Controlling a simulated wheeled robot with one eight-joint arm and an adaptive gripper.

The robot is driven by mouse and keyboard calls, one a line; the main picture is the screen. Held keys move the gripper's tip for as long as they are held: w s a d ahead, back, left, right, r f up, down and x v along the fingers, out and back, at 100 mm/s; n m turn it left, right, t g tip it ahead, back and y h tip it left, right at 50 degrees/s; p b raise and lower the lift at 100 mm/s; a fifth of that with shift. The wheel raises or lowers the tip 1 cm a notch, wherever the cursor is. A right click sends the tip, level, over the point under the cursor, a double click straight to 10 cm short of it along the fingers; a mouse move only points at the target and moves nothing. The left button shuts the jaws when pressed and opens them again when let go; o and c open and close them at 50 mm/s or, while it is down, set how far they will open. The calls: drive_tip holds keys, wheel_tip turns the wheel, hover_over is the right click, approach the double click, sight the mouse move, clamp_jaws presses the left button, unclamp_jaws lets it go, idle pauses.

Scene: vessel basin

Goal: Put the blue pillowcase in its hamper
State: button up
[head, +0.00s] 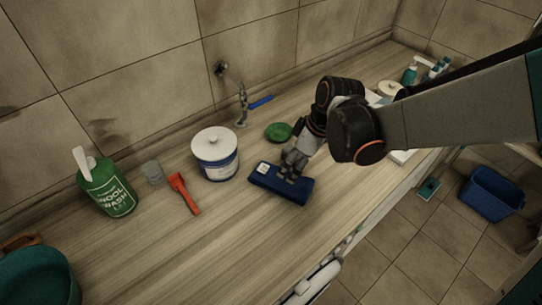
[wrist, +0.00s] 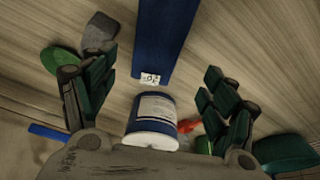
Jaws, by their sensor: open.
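The blue pillowcase (head: 265,180) is a folded dark blue block with a small white label, lying on the wooden counter. In the wrist view the pillowcase (wrist: 165,35) runs up from the middle to the top edge. A blue bin (head: 490,192), possibly the hamper, stands on the floor at the right.
A white tub (head: 217,155), a red-orange tool (head: 184,193), a clear cup (head: 153,172) and a green wool wash container (head: 106,187) stand left of the pillowcase. A green dish (head: 278,131) and a tap (head: 242,105) are behind. Counter in front is clear.

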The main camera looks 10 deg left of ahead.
sight(281, 181)
drive_tip(key=b+x, duration=0.6)
drive_tip(key=x, duration=0.5)
drive_tip(key=shift+w+a+b, duration=0.1)
drive_tip(key=shift+w+b, duration=0.1)
drive_tip(key=shift+b, duration=0.15)
drive_tip(key=shift+c, duration=0.3)
drive_tip(key=c, duration=1)
